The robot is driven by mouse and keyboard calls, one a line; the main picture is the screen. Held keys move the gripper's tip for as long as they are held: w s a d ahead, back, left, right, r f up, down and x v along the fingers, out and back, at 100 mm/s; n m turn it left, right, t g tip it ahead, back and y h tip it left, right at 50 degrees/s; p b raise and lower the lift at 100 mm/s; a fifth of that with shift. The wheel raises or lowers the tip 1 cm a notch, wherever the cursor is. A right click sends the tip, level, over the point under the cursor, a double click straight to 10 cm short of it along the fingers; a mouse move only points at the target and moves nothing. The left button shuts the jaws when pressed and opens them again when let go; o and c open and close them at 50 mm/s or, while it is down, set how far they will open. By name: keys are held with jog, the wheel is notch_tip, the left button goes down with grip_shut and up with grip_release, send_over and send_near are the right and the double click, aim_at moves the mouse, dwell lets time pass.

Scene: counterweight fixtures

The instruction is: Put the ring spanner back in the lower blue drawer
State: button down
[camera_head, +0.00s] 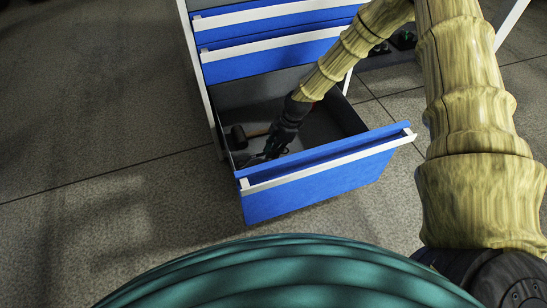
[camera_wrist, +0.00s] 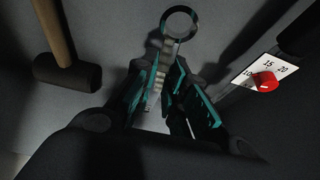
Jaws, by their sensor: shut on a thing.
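The lower blue drawer (camera_head: 318,187) is pulled open in the head view, with a white handle along its front. My gripper (camera_head: 272,152) reaches down inside it, near its left side. In the wrist view my gripper (camera_wrist: 168,72) is shut on the ring spanner (camera_wrist: 163,48), whose shank runs between the fingers. The spanner's ring end (camera_wrist: 180,9) sticks out past the fingertips over the grey drawer floor. I cannot tell whether the spanner touches the floor. In the head view the spanner is not clearly visible.
A dark-headed mallet with a wooden handle (camera_wrist: 66,74) lies in the drawer left of my gripper. Closed blue drawers (camera_head: 270,53) are above. The drawer walls surround my gripper.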

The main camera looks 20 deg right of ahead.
jog(key=shift+f+b, duration=0.8)
jog(key=shift+f, duration=1)
jog(key=c, duration=1.5)
grip_release()
jog(key=shift+f, duration=0.15)
jog(key=shift+o, duration=0.2)
jog(key=p+v, duration=0.6)
jog(key=v, duration=0.6)
